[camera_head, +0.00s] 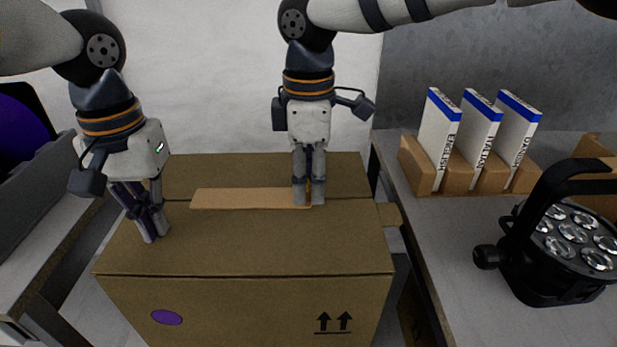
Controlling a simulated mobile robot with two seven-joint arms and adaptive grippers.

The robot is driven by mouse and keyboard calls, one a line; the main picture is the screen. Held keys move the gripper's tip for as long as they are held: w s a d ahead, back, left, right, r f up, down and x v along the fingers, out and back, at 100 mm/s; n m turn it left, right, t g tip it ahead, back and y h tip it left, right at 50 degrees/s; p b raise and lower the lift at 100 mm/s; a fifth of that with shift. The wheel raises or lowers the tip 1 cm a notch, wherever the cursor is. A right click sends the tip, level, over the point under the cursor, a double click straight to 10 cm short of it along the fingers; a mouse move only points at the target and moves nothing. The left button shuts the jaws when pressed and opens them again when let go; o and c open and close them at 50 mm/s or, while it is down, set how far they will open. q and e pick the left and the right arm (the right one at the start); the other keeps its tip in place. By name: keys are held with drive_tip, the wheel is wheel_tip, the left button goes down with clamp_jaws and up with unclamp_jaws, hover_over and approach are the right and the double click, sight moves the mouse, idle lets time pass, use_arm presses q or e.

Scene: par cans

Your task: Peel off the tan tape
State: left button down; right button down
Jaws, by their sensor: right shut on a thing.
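A tan tape strip (240,198) lies along the top of a closed brown cardboard box (270,242). A short tape end (389,214) shows at the box's right edge. My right gripper (309,203) points down at the strip's right part and is shut on the tan tape. Its fingers hide part of the strip there. My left gripper (154,238) points down at the left part of the box top, left of the strip. Its fingers look close together, but I cannot tell whether they are fully shut or touch the box.
On the right table (440,240) stands a cardboard holder (455,180) with three upright white booklets (478,130) with blue tops. A black par can light (560,250) stands nearer. A grey surface (35,240) lies at the left. The box front has a purple oval (167,317).

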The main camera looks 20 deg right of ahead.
use_arm(q)
drive_tip(key=shift+f, duration=0.4)
use_arm(e)
drive_tip(key=shift+r, duration=3.5)
use_arm(q)
drive_tip(key=shift+r, duration=0.15)
wheel_tip(320, 180, up, 7)
drive_tip(key=shift+f, duration=0.1)
